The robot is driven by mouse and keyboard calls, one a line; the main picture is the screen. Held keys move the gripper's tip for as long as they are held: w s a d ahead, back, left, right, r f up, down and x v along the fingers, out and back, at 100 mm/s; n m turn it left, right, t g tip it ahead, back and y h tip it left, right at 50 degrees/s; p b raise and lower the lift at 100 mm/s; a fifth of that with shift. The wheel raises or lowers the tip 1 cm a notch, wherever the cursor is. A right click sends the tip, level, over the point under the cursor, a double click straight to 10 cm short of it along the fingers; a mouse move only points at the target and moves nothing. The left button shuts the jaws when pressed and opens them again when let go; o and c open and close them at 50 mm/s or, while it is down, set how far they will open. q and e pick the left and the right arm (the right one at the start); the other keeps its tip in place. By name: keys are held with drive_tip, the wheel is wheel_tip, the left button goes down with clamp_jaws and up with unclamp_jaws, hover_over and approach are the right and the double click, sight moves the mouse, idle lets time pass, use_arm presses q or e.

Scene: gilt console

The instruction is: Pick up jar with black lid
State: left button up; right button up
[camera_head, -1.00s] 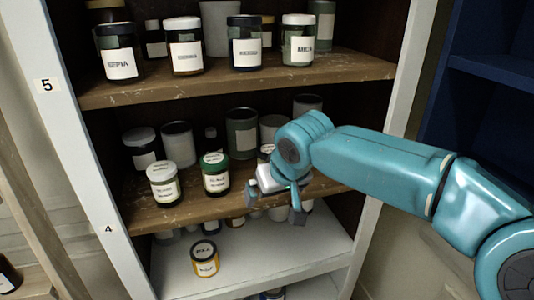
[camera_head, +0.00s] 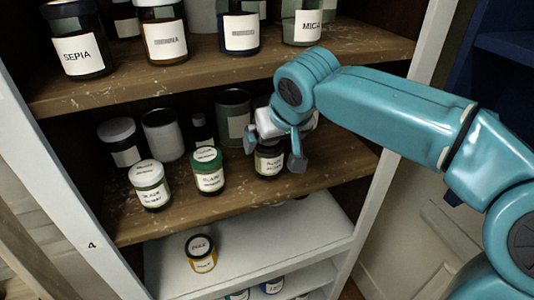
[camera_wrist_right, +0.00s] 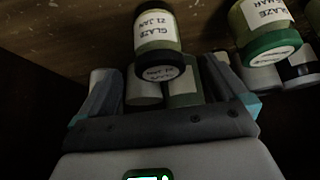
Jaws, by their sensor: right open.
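The jar with black lid (camera_head: 269,161) stands on the middle shelf, its upper part partly covered by my right gripper (camera_head: 273,148) in the head view. In the right wrist view the jar (camera_wrist_right: 156,35) appears upside down, with a dark lid and a label reading GLAZE 21 JAN. It lies between the lines of the two fingers of my right gripper (camera_wrist_right: 163,75), which are apart. I cannot tell whether a finger touches it. My left gripper is not in view.
A green-lidded jar (camera_head: 207,171) and a white-lidded jar (camera_head: 150,185) stand to the left on the same shelf (camera_head: 225,205). The upper shelf (camera_head: 215,70) holds several jars. A yellow jar (camera_head: 201,254) stands on the white shelf below.

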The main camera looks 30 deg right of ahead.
sight(271, 144)
drive_tip(key=x, duration=0.5)
drive_tip(key=shift+w+d+f, duration=0.1)
drive_tip(key=shift+d, duration=0.05)
drive_tip(key=shift+w+f, duration=0.1)
drive_tip(key=shift+f, duration=0.2)
drive_tip(key=shift+w, duration=0.1)
drive_tip(key=c, duration=1.4)
drive_tip(key=shift+o, duration=0.2)
